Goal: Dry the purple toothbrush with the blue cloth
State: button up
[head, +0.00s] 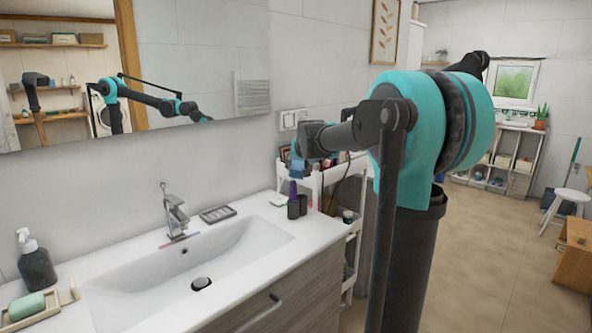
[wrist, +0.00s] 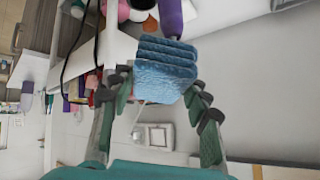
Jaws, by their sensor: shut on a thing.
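My gripper (wrist: 160,98) is shut on a folded blue cloth (wrist: 165,68), which sticks out beyond the fingertips. The cloth also shows in the head view (head: 297,169), held above the right end of the counter. A thin pinkish-purple stick (head: 181,240) lies by the faucet at the sink's back edge; it may be the purple toothbrush, but it is too small to be sure. A thicker purple object (head: 292,189) stands below the cloth, and a purple object (wrist: 171,17) shows just past the cloth in the wrist view. I cannot tell whether the cloth touches it.
Dark containers (head: 298,207) stand at the counter's right end. A soap grille (head: 217,214), faucet (head: 176,212), dark soap dispenser (head: 35,262) and green soap (head: 27,306) are along the sink (head: 115,288). A white cart (head: 350,190) with several items stands beyond the counter.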

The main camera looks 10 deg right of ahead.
jog(key=shift+r, duration=3.45)
